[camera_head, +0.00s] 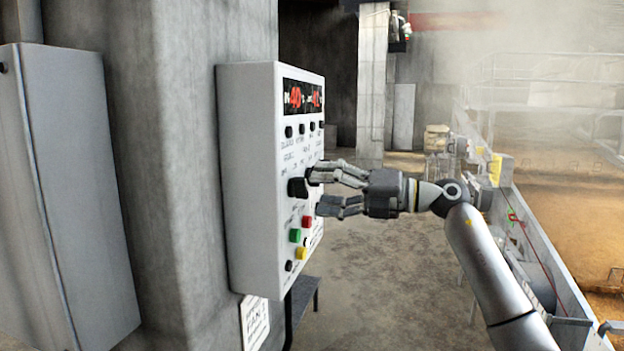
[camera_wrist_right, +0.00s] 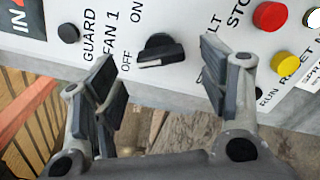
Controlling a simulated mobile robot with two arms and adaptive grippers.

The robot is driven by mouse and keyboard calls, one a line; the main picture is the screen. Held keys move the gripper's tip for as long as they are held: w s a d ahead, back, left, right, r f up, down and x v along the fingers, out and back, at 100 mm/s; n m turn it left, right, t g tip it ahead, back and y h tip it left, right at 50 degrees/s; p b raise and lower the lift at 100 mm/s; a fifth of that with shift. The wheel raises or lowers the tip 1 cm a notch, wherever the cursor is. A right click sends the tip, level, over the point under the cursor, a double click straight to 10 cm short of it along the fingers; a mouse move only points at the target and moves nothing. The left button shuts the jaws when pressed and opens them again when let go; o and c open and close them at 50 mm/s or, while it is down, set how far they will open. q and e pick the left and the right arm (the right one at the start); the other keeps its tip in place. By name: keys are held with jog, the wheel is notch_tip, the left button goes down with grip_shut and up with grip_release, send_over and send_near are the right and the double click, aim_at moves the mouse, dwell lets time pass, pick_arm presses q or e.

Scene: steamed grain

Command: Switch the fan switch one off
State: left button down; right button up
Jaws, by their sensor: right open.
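The fan 1 switch is a black rotary knob (camera_wrist_right: 160,50) on a white panel, with "FAN 1", "OFF" and "ON" printed beside it in the right wrist view. A pale line shows on the knob's lower edge; I cannot tell for certain which position it is set to. In the head view the knob (camera_head: 297,187) sits midway down the control box (camera_head: 250,160). My right gripper (camera_head: 318,192) is open and empty, facing the panel close to the knob. In the right wrist view its fingers (camera_wrist_right: 172,72) stand apart, on either side below the knob. My left gripper is out of view.
A red button (camera_wrist_right: 270,15), a yellow button (camera_wrist_right: 283,63) and a green button (camera_head: 295,235) are near the knob. Several small black knobs and a red display (camera_head: 304,97) are above. A grey cabinet (camera_head: 70,190) stands left. The floor (camera_head: 390,270) below my arm is clear.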

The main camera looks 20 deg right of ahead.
aim_at(307, 189)
jog(key=shift+p+x, duration=0.35)
jog(key=shift+x, duration=0.8)
jog(key=shift+w+a, duration=0.25)
jog(key=shift+a, duration=0.05)
jog(key=shift+c, duration=0.3)
